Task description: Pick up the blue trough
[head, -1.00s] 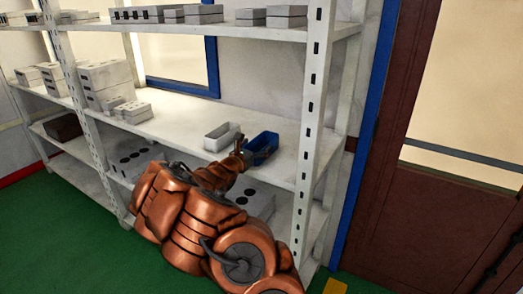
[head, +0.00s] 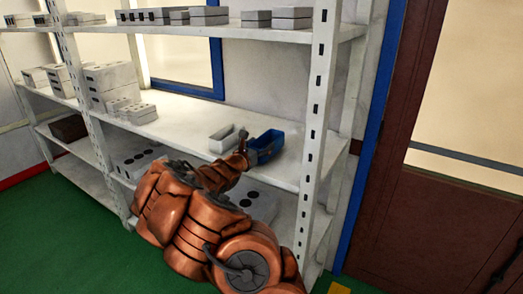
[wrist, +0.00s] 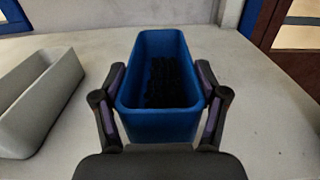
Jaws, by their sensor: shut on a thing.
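The blue trough (head: 267,149) is at the right part of the middle shelf in the head view. In the wrist view the blue trough (wrist: 158,125) is upright, open at the top, with dark granular stuff inside. My gripper (wrist: 161,112) is shut on it, one finger against each long side. In the head view my gripper (head: 246,150) is partly hidden behind my arm. I cannot tell for sure whether the trough's base is clear of the shelf.
A pale grey trough (head: 226,141) stands just left of the blue one, also in the wrist view (wrist: 38,103). A white rack post (head: 316,130) rises to the right. Grey moulds (head: 110,85) stand further left on the middle shelf (head: 185,122). An upper shelf (head: 230,30) runs above.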

